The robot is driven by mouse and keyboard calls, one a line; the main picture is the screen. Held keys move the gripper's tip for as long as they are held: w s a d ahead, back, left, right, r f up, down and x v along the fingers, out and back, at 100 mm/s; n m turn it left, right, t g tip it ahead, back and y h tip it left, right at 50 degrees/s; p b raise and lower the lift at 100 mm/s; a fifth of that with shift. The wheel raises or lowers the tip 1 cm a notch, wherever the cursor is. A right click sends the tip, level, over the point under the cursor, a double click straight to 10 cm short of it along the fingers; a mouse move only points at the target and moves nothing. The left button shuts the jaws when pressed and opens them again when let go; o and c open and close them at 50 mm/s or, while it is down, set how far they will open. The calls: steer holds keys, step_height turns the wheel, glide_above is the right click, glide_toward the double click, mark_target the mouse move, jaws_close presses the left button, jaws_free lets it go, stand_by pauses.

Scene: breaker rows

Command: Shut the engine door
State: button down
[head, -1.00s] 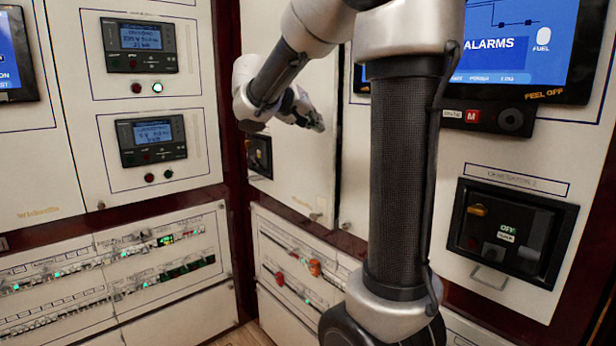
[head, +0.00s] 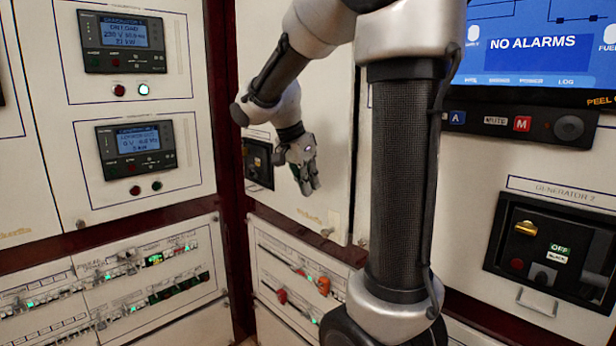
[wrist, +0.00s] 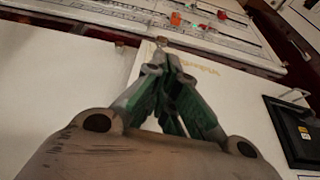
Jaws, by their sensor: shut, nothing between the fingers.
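A cream panel door (head: 325,130), which I take for the engine door, stands behind my gripper in the head view. I see no engine label on it, and cannot tell from the head view whether it is ajar. A small round knob (head: 326,232) is at its lower edge; it also shows in the wrist view (wrist: 160,42). My gripper (head: 309,187) hangs in front of the door, fingers downward, above the knob. In the wrist view my gripper (wrist: 163,62) has its fingertips together with nothing between them, pointing toward the knob. Contact with the door cannot be told.
A black switch box (head: 258,163) is on the left of the door. Breaker rows with red and orange handles (head: 323,286) lie below. A black Generator 2 panel (head: 552,250) and a screen (head: 545,45) are at right. Two meters are on the left cabinet (head: 50,170).

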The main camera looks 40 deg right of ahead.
mark_target(336, 191)
steer(key=d+f, duration=0.5)
steer(key=d, duration=0.1)
steer(key=shift+w, duration=0.25)
steer(key=d, duration=0.3)
steer(key=shift+d, duration=0.1)
steer(key=shift+w+d+r, duration=0.1)
steer(key=shift+d+r, duration=0.05)
steer(key=shift+d, duration=0.3)
steer(key=shift+a, duration=0.1)
